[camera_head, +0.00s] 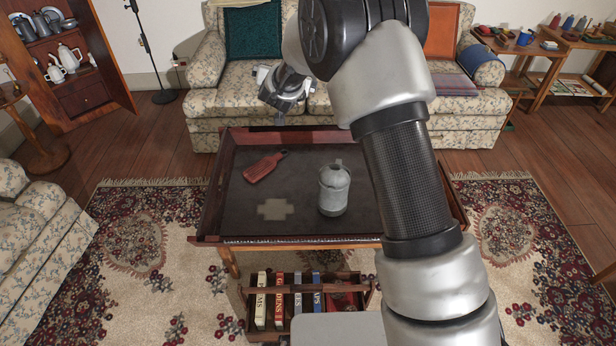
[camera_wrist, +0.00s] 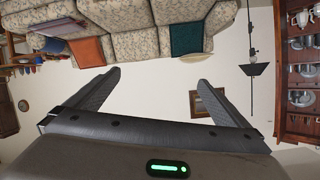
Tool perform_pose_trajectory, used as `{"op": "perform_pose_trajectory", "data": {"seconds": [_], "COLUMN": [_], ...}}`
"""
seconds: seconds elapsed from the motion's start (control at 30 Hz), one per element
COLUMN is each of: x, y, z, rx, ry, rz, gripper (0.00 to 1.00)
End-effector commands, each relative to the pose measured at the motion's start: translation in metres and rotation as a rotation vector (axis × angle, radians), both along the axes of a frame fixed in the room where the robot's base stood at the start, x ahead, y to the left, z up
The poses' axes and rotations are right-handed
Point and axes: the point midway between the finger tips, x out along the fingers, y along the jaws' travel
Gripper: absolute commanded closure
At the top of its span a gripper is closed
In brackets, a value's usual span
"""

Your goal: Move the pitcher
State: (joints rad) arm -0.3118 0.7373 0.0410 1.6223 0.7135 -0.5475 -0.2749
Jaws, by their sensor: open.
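A grey metal pitcher (camera_head: 334,190) with a lid and a handle stands upright on the dark coffee table (camera_head: 240,205), right of the table's middle. My gripper (camera_head: 276,108) is above and beyond the table's far edge, in front of the sofa, apart from the pitcher. In the wrist view my gripper (camera_wrist: 146,88) shows two spread fingers with nothing between them. That view looks out at the sofa and the wall, turned upside down, and the pitcher does not show there.
A red-brown paddle-shaped board (camera_head: 265,166) and a pale cross-shaped piece (camera_head: 275,209) lie on the table. A raised rim edges the table. A wooden book carrier (camera_head: 305,285) stands on the rug in front. The floral sofa (camera_head: 240,97) stands behind. An open cabinet (camera_head: 70,60) is at left.

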Motion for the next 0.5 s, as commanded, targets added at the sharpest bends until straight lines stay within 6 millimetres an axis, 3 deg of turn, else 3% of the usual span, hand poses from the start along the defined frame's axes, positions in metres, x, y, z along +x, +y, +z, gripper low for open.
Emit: {"op": "perform_pose_trajectory", "data": {"seconds": [0.03, 0.23, 0.37, 0.5], "x": [0.007, 0.012, -0.007, -0.041], "y": [0.004, 0.000, -0.012, -0.029], "z": [-0.047, -0.174, -0.257, -0.333], "rx": [-0.014, -0.091, -0.170, -0.269], "ry": [-0.010, -0.084, -0.125, -0.163], "rz": [-0.034, -0.202, -0.317, -0.429], "gripper": [0.00, 0.00, 0.00, 0.00]}}
